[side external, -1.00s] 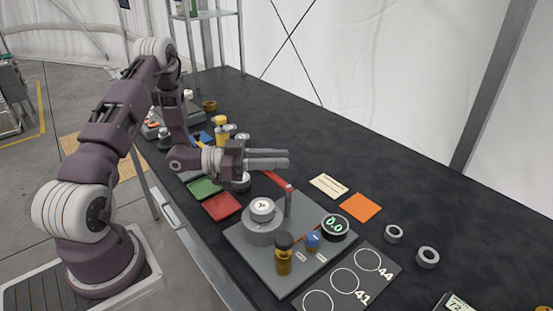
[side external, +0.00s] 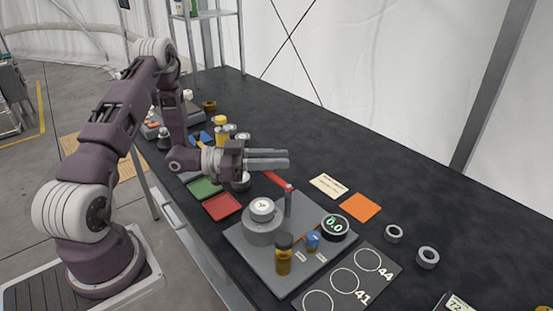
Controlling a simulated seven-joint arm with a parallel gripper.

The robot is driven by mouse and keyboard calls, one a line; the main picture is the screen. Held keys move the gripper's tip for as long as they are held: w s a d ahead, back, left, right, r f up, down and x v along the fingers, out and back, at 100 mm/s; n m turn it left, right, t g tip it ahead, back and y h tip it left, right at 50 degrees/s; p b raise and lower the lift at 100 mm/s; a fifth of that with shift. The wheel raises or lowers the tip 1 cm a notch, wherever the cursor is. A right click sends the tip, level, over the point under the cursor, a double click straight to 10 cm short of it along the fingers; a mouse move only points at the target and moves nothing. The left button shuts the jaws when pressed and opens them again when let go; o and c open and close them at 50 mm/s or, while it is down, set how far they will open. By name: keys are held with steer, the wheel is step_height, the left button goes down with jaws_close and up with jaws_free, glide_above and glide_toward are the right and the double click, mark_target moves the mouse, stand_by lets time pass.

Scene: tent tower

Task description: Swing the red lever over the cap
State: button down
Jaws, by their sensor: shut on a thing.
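The red lever (side external: 278,180) runs from a small upright post (side external: 288,203) on a grey base plate (side external: 313,265) up and left toward my gripper. My gripper (side external: 286,158) is level, its fingers pointing right above the back-left edge of the plate. It is shut on the lever; the fingers hide the lever's outer end and the grip itself. The cap (side external: 262,206), light with a dark mark on top, sits upright on a round grey block (side external: 262,228) in front of the post. The lever is behind the cap, not over it.
On the plate stand an amber bottle (side external: 283,258), a blue knob (side external: 312,241) and a round display (side external: 335,226) reading 0.0. Green (side external: 204,189) and red (side external: 223,206) squares lie left of the plate. An orange square (side external: 360,207) and two rings lie right.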

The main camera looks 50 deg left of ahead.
steer(key=s+n+t+y, duration=0.1)
steer(key=y, duration=0.1)
steer(key=s+n+t+y, duration=0.1)
steer(key=n+y, duration=0.1)
steer(key=n+t+y, duration=0.1)
steer(key=y, duration=0.1)
steer(key=shift+s+a, duration=0.15)
steer(key=shift+s, duration=0.25)
steer(key=c, duration=1.3)
jaws_free()
steer(key=shift+o, duration=0.2)
steer(key=shift+w, duration=0.1)
